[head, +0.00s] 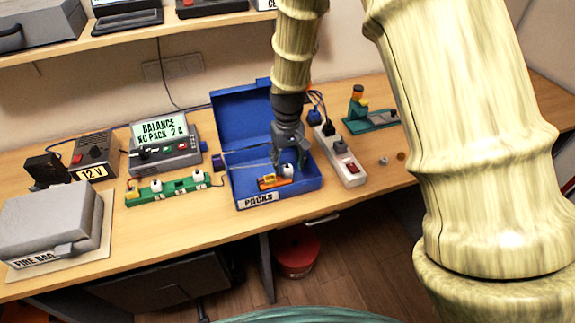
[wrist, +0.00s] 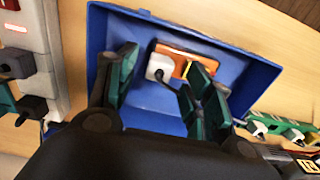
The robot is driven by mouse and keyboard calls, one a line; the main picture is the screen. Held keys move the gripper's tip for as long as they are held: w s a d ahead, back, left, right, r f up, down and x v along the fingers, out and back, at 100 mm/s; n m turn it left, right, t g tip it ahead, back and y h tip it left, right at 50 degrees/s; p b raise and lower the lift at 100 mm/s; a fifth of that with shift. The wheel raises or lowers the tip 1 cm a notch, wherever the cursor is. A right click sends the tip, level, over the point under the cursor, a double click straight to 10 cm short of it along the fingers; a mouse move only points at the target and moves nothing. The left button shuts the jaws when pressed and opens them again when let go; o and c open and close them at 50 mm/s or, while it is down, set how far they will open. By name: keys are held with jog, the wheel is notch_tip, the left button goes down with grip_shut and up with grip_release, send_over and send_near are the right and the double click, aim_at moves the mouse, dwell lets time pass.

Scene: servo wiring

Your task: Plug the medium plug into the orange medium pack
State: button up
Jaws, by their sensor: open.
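The orange pack (head: 268,183) lies in the open blue box marked PACKS (head: 258,200). It also shows in the wrist view (wrist: 196,57), with a pale stripe across it. A white block (wrist: 158,68) with a dark lead sits at the pack's end; in the head view the white block (head: 287,171) stands at the pack's right. I cannot tell whether it is the medium plug or whether it is seated in the pack. My gripper (head: 290,162) points down over the box, its teal fingers (wrist: 163,88) open and apart around the white block's side of the view, holding nothing visible.
A green board (head: 168,190) with several white blocks lies left of the box. The balance charger (head: 163,145) stands behind it. A power strip (head: 340,157) with dark plugs runs along the box's right. The raised blue lid (head: 238,115) stands behind my gripper.

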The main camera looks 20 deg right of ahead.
aim_at(287, 168)
notch_tip(287, 168, up, 10)
dwell(0.5)
jog(key=shift+a, duration=0.1)
